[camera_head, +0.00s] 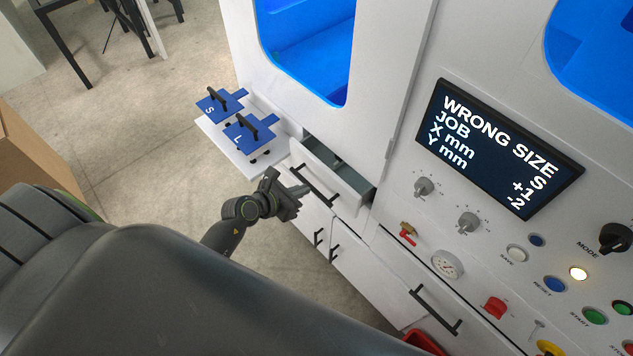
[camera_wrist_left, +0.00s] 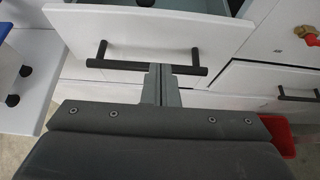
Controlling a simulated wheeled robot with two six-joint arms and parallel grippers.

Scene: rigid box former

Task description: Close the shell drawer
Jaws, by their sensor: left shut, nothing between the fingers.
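The shell drawer (camera_head: 335,172) is a white drawer with a black bar handle (camera_head: 313,186), and it stands partly pulled out of the machine front. In the left wrist view the drawer front (camera_wrist_left: 130,28) fills the upper middle, with its black handle (camera_wrist_left: 118,64) across it. My left gripper (camera_head: 303,190) is at the drawer's handle, with its fingers shut and empty. In the left wrist view its fingertips (camera_wrist_left: 160,68) overlap the handle bar near its middle; I cannot tell whether they touch it. My right gripper is not in view.
A side shelf (camera_head: 240,160) with blue plates marked S (camera_head: 212,104) and L (camera_head: 245,135) stands left of the drawer. White cabinet doors (camera_head: 325,243) lie below. A control panel with a screen (camera_head: 495,150) is at right. A red bin (camera_head: 424,341) sits at the bottom.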

